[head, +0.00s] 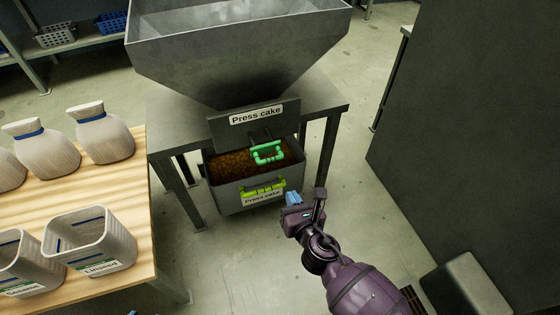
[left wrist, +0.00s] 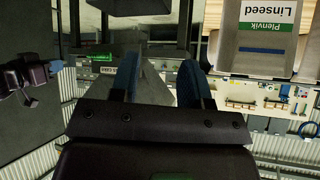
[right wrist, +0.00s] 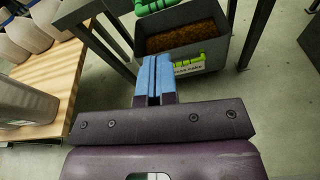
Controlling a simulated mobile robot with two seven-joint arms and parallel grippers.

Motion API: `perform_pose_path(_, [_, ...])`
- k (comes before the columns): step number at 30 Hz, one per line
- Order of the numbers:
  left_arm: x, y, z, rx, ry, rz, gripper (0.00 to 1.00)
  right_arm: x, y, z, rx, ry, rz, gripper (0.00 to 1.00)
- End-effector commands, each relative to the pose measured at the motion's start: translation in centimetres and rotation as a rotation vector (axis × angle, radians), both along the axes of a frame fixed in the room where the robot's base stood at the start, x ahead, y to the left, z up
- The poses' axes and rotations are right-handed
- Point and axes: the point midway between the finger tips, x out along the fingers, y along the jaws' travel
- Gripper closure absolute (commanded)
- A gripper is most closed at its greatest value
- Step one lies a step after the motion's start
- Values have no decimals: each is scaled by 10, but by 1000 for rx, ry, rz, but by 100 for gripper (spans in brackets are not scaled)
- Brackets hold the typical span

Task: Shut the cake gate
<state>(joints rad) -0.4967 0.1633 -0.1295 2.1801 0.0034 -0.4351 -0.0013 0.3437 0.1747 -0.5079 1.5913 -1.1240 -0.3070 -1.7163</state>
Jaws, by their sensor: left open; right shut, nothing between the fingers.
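The cake gate is a grey plate labelled "Press cake" (head: 240,118) under the hopper, with a mint-green handle (head: 267,152) sticking out over a grey bin (head: 228,193) of brown press cake. The handle also shows at the top of the right wrist view (right wrist: 155,7). My right gripper (head: 293,198) is shut and empty, in front of the bin and below and right of the handle, apart from both. My left gripper (left wrist: 157,78) is open and empty in the left wrist view; whether the gate is open is hard to tell.
The bin has a yellow-green handle (head: 264,189) of its own. The hopper (head: 235,45) stands on a grey table (head: 325,95). A wooden table (head: 130,215) with sacks and linseed tubs is at left. A dark cabinet (head: 460,130) is at right.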

Motion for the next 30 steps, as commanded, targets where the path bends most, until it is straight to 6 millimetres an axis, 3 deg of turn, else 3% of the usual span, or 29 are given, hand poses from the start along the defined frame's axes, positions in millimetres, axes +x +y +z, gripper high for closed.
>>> perform_pose_path(4, [-5,0,-3,-1,15,3,57,0,0,1,-112,-40,26,100])
perform_pose_path(11, [-12,0,-10,-1,34,5,57,8,3,-3,-142,-46,32,100])
perform_pose_path(30, [-5,-3,-22,22,24,-28,57,96,33,-25,-139,-41,32,100])
